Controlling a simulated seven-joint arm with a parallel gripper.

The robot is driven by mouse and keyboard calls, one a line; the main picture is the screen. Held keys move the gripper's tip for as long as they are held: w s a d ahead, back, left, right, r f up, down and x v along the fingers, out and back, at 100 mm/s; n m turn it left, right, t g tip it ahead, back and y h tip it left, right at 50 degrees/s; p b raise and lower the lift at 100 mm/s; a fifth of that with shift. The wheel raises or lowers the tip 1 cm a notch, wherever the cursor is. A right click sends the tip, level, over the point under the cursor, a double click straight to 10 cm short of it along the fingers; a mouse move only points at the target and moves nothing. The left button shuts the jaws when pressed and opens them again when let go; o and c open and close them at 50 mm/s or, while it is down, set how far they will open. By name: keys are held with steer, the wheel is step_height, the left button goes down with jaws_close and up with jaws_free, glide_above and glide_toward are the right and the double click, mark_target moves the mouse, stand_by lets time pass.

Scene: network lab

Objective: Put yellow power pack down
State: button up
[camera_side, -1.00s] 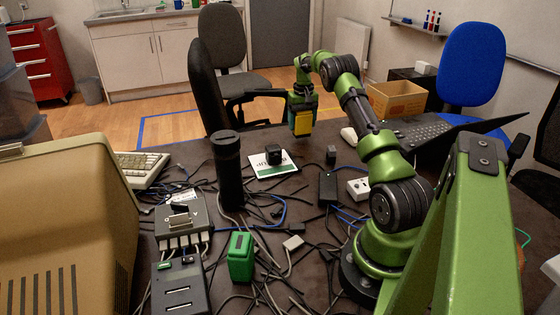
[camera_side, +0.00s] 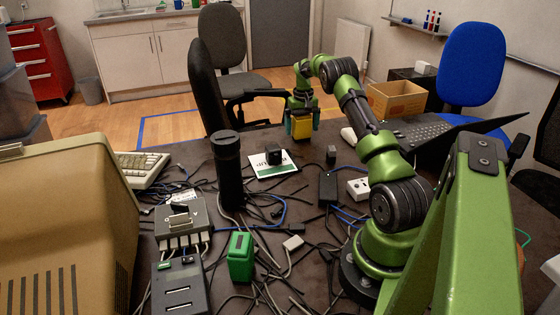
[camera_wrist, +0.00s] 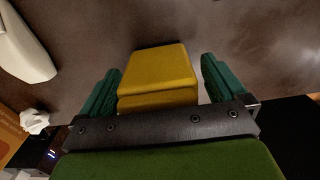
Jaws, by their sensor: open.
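The yellow power pack (camera_side: 301,127) is at the far side of the table in the side view, between the fingers of my gripper (camera_side: 302,125). In the wrist view the power pack (camera_wrist: 158,78) shows its yellow top and one side. The gripper's two green fingers (camera_wrist: 160,88) stand on either side of it, with a gap visible at each side, so the gripper is open around it. The pack appears to rest on the dark table. Its underside is hidden.
A white card with green print (camera_side: 273,170) and a small black block (camera_side: 273,153) lie nearby. A white mouse (camera_side: 349,135) is to the right. A black cylinder (camera_side: 228,170), cables and a green pack (camera_side: 241,257) crowd the nearer table. A cardboard box (camera_side: 397,99) stands behind.

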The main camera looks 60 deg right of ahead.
step_height(320, 180, up, 12)
steer(key=shift+r, duration=0.1)
steer(key=w+a+r+n+t, duration=0.1)
steer(key=a+r, duration=0.4)
steer(key=a, duration=0.3)
steer(key=w+a+r+t, duration=0.1)
steer(key=a+r, duration=0.3)
steer(key=a, duration=0.4)
steer(key=w+a+r+n+t, duration=0.1)
steer(key=a+r+t, duration=0.1)
steer(key=a+r, duration=0.45)
steer(key=s+a+n+t, duration=0.1)
steer(key=s+a, duration=0.2)
steer(key=a, duration=0.5)
steer(key=s+a+n, duration=0.1)
steer(key=s+a, duration=0.3)
steer(key=a, duration=0.4)
steer(key=s+a+f+n+t+y, duration=0.1)
steer(key=s+a+f+t+y, duration=0.1)
steer(key=s+a+f, duration=0.4)
steer(key=s+a, duration=0.3)
steer(key=s, duration=0.1)
steer(key=shift+a+f, duration=0.15)
steer(key=shift+o, duration=0.2)
